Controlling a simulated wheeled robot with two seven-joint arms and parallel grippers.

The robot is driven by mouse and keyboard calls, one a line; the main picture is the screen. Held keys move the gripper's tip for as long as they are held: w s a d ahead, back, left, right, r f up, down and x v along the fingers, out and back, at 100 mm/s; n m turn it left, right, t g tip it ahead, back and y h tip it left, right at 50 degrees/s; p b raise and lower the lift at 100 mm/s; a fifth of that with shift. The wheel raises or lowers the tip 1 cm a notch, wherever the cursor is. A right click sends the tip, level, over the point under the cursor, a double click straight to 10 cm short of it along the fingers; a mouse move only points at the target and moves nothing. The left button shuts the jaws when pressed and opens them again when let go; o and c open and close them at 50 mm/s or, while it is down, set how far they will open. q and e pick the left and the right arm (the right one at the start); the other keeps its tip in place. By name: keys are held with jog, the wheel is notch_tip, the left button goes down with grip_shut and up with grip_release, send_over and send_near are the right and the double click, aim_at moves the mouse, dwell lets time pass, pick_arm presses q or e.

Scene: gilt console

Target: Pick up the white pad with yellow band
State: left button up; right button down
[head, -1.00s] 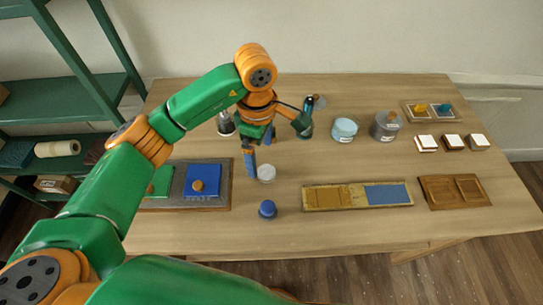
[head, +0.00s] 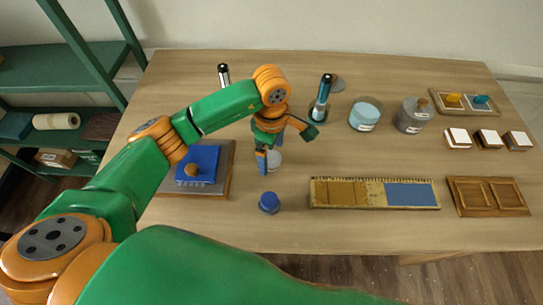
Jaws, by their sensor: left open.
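My left gripper (head: 268,160) is open and points down over the middle of the table. A small round white thing (head: 276,160) stands just beside its blue finger, partly hidden by it; I cannot tell whether they touch. No yellow band can be made out on it. Three small white-topped blocks sit in a row at the right: left one (head: 457,138), middle one (head: 488,138), right one (head: 518,140). Their sides look brown or dark, and I cannot make out a yellow band on any. My right gripper is not in view.
A blue knob (head: 269,202) stands in front of the gripper. A blue pad with a wooden knob (head: 197,168) lies on a grey board at left. A long tray (head: 374,206), a wooden tray (head: 488,197), jars (head: 366,115) and a tall bottle (head: 320,98) stand to the right.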

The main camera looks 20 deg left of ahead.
pick_arm(q)
notch_tip(320, 180, down, 2)
jog(key=shift+s+f, duration=0.1)
jog(key=shift+f, duration=0.1)
jog(key=c, duration=1.5)
jog(key=shift+r, duration=0.35)
jog(key=shift+c, duration=0.2)
notch_tip(320, 180, up, 3)
jog(key=shift+f+b, duration=0.15)
jog(key=shift+b, duration=0.25)
jog(key=s+r, duration=0.2)
jog(key=r, duration=0.1)
jog(key=s+r, duration=0.1)
jog(key=shift+s+d+r+b, duration=0.25)
jog(key=shift+d+b, duration=0.15)
jog(key=s+r, duration=0.1)
jog(key=s, duration=0.2)
jog(key=s+d+r, duration=0.1)
jog(key=s+r, duration=0.1)
jog(key=s, duration=0.1)
jog(key=s+d+r+b, duration=0.1)
jog(key=s+r, duration=0.1)
jog(key=s, duration=0.2)
jog(key=shift+r, duration=0.1)
jog(key=o, duration=0.9)
jog(key=c, duration=0.6)
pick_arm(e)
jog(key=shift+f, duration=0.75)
